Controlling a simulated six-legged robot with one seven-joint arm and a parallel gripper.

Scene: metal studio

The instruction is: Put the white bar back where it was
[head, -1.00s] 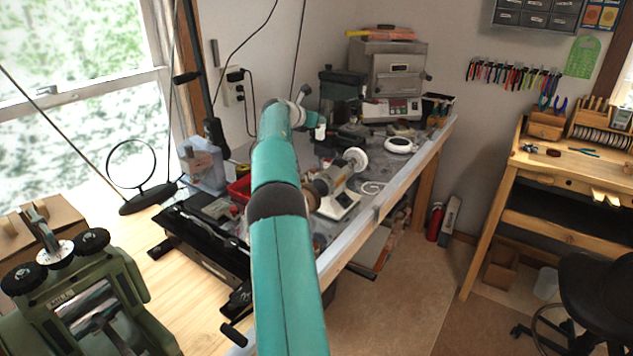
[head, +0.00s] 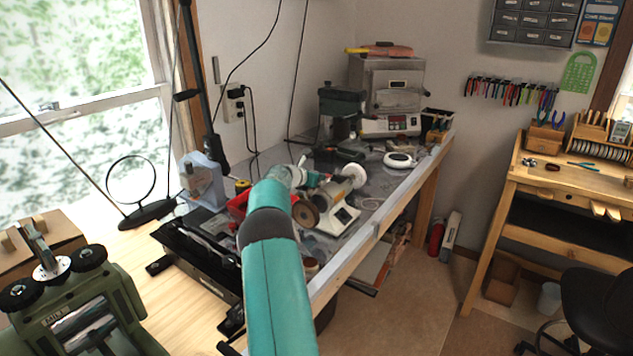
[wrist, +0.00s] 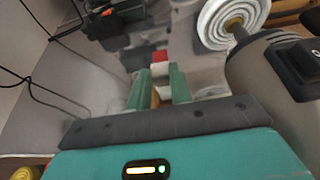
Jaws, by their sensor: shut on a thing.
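My gripper (wrist: 160,76) has its two green fingers shut on a small white piece, the white bar (wrist: 160,68), in the wrist view. Only a short part of the bar shows between the fingertips, with a red patch just beyond it. In the head view, my arm reaches over the grey-topped bench (head: 352,232), beside the polishing motor (head: 335,196). The fingers and bar cannot be made out clearly there. Whether the bar touches anything is unclear.
The polisher's white wheel (wrist: 230,20) and grey motor body (wrist: 268,80) are close on the right in the wrist view. A red bin (head: 238,204) sits left of my arm. A white round device (head: 399,160) and a kiln (head: 388,95) stand farther back.

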